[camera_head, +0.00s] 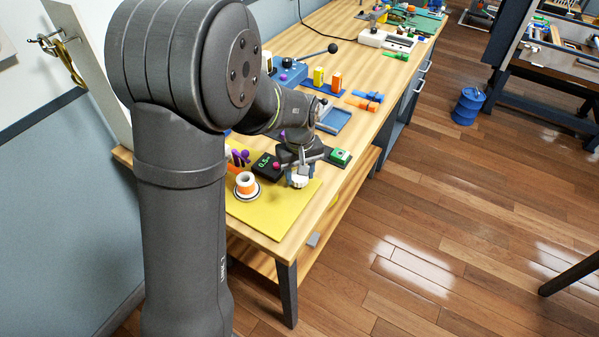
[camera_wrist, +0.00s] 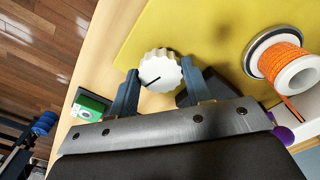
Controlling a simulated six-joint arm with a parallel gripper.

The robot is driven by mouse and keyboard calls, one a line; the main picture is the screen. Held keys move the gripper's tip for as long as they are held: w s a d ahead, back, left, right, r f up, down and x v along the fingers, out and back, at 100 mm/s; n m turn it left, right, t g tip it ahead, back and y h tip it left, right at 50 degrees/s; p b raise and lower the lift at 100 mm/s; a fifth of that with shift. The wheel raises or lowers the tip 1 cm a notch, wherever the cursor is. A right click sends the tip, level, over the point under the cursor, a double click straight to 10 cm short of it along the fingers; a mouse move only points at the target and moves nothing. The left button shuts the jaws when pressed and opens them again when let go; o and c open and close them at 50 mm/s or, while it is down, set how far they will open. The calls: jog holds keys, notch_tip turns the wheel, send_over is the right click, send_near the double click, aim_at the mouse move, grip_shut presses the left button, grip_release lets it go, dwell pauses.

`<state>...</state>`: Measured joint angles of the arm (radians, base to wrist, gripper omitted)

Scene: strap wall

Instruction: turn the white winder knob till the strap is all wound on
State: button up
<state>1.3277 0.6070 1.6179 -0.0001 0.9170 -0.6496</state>
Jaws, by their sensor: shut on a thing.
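The white winder knob (camera_wrist: 160,70) has a ridged edge and a dark line on its face. My gripper (camera_wrist: 159,75) is shut on it, one dark finger on each side. In the head view, my gripper (camera_head: 299,172) points down at the white knob (camera_head: 298,182) over the yellow sheet (camera_head: 270,214). A white spool (camera_wrist: 304,76) carries orange strap (camera_wrist: 273,60) and stands to the right of the knob in the wrist view. A loose orange length runs down from it. The spool (camera_head: 246,178) also shows in the head view, left of my gripper.
A black display box (camera_head: 267,168) stands between the spool and my gripper. A green block (camera_head: 340,156) lies to the right on a dark mat; purple pieces (camera_head: 239,157) are behind the spool. The yellow sheet's front part is clear. The table's front edge is near.

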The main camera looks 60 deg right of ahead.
jog(key=shift+n, duration=2)
jog(key=o, duration=1)
notch_tip(320, 180, up, 18)
jog(key=shift+f, duration=0.25)
notch_tip(320, 180, down, 18)
jog(key=shift+r, duration=0.25)
